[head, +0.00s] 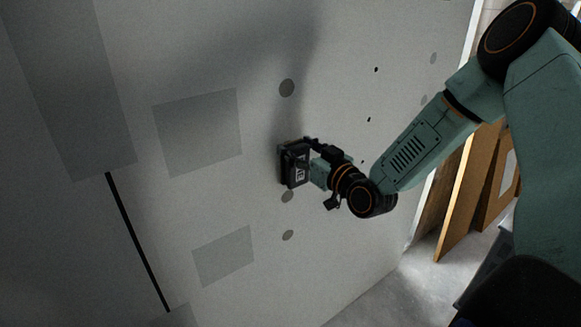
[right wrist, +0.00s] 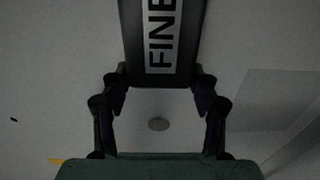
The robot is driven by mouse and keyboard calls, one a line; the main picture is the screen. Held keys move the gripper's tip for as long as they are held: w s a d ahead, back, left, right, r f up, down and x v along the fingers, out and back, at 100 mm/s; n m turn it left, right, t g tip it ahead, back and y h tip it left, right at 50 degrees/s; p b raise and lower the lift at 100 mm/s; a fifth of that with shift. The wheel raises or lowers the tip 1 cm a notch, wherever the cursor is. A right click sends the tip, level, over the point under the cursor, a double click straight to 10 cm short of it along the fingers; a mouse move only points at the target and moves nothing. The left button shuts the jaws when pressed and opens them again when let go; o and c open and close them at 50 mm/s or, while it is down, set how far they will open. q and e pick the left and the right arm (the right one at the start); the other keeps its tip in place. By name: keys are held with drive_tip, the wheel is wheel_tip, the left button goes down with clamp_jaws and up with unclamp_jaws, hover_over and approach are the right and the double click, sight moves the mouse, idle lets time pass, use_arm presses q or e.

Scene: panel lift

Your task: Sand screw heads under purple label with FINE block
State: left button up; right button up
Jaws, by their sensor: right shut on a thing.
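My right gripper (head: 311,163) is shut on a dark sanding block (head: 291,165) at the wall panel (head: 215,60). In the right wrist view the block's label (right wrist: 161,35) reads "FINE", partly cut off at the top edge. The block appears to be against or very near the panel; contact cannot be told. Round grey spots show in a column: one above the block (head: 287,88), one just below it (head: 287,197) and one lower (head: 288,235). One spot (right wrist: 158,125) also shows between the fingers in the right wrist view. No purple label can be made out. My left gripper is out of view.
Darker grey rectangles (head: 198,130) (head: 224,256) mark the panel, with a black line (head: 138,243) at lower left. Small dark dots and fainter round spots lie to the right. Brown boards (head: 470,190) lean beyond the panel's right edge. Bare floor (head: 385,295) shows below.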

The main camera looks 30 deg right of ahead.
sight(287, 115)
drive_tip(key=shift+w, duration=0.7)
idle(1.2)
drive_tip(key=shift+r, duration=0.15)
idle(0.4)
wheel_tip(287, 115, up, 6)
drive_tip(key=p, duration=0.5)
drive_tip(key=shift+r+p, duration=0.25)
drive_tip(key=shift+p, duration=0.05)
drive_tip(key=shift+f, duration=0.1)
